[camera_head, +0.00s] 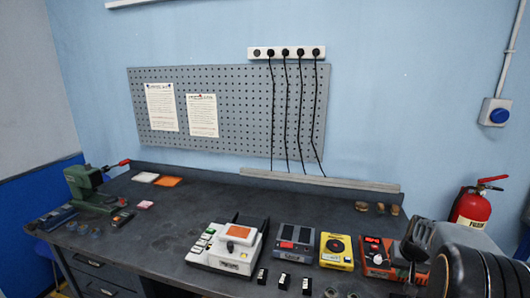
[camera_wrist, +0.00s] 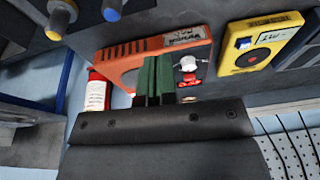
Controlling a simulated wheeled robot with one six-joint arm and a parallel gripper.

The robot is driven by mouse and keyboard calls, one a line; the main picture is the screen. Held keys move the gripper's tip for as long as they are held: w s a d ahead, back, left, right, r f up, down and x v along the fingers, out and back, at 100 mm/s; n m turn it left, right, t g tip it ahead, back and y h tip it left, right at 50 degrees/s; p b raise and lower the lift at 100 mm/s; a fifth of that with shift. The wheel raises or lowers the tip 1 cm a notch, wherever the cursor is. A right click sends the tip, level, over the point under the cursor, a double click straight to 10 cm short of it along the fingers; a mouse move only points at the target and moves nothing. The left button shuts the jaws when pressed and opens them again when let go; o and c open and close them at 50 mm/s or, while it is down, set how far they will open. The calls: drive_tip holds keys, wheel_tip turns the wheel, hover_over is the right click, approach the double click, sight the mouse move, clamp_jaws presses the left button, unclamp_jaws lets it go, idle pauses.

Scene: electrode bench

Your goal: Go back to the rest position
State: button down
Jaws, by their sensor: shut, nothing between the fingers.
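My gripper (camera_wrist: 153,78) shows in the wrist view with its two green fingers shut together and nothing between them. The fingers overlap the orange device (camera_wrist: 122,62) in that view; I cannot tell the gap between them. In the head view my arm is at the lower right, in front of the right end of the bench, and hides part of the orange device (camera_head: 372,252). The fingertips cannot be made out in the head view.
The dark bench (camera_head: 190,215) carries a white device (camera_head: 215,262), a grey device (camera_head: 295,238), a yellow device (camera_head: 337,246) and a green vise (camera_head: 90,190). A red fire extinguisher (camera_head: 470,208) stands at the right. The bench's middle back is clear.

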drive_tip(key=s+a+r+n, duration=0.2)
drive_tip(key=s+a+r, duration=0.1)
drive_tip(key=s+a, duration=0.5)
drive_tip(key=s+a+r+n+t, duration=0.1)
drive_tip(key=s+a+r, duration=0.2)
drive_tip(key=s+a, duration=0.5)
drive_tip(key=a, duration=0.6)
drive_tip(key=shift+s+a+r+n+y, duration=0.3)
drive_tip(key=shift+a+r+n, duration=0.1)
idle(5.4)
